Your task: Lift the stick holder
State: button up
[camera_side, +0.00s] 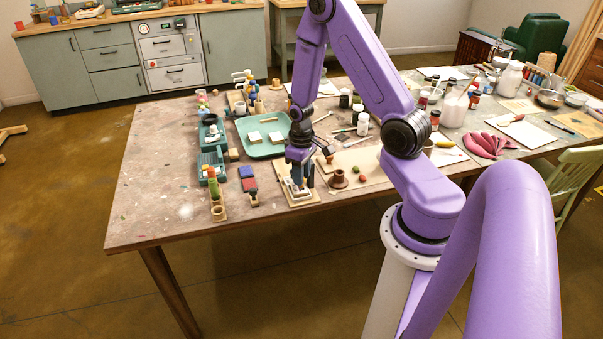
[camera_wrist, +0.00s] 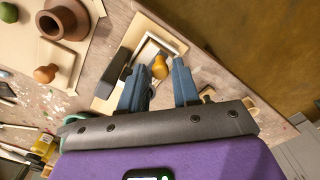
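A brown flanged cup with a round hole (camera_side: 338,179), perhaps the stick holder, stands right of my gripper (camera_side: 299,182); I cannot tell for certain that it is the stick holder. The cup also shows at the upper left of the wrist view (camera_wrist: 63,20). My gripper is low over a pale board (camera_side: 299,198). In the wrist view its two blue fingers (camera_wrist: 162,80) are apart. A small yellow-orange knob (camera_wrist: 160,67) shows between and beyond them, by a white rectangular frame (camera_wrist: 172,41). I see no grip on anything. The fingers partly hide the board.
A dark block (camera_wrist: 115,74) lies beside the frame. A green tray (camera_side: 246,147) with pale blocks lies behind my gripper. Red and blue blocks (camera_side: 249,185) and a narrow wooden rack (camera_side: 218,215) stand to the left. The table's front edge is close; its left end is clear.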

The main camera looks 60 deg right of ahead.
grip_shut()
jog(key=shift+r, duration=0.65)
grip_release()
notch_tip(320, 180, up, 17)
jog(key=shift+r, duration=0.2)
dwell(0.5)
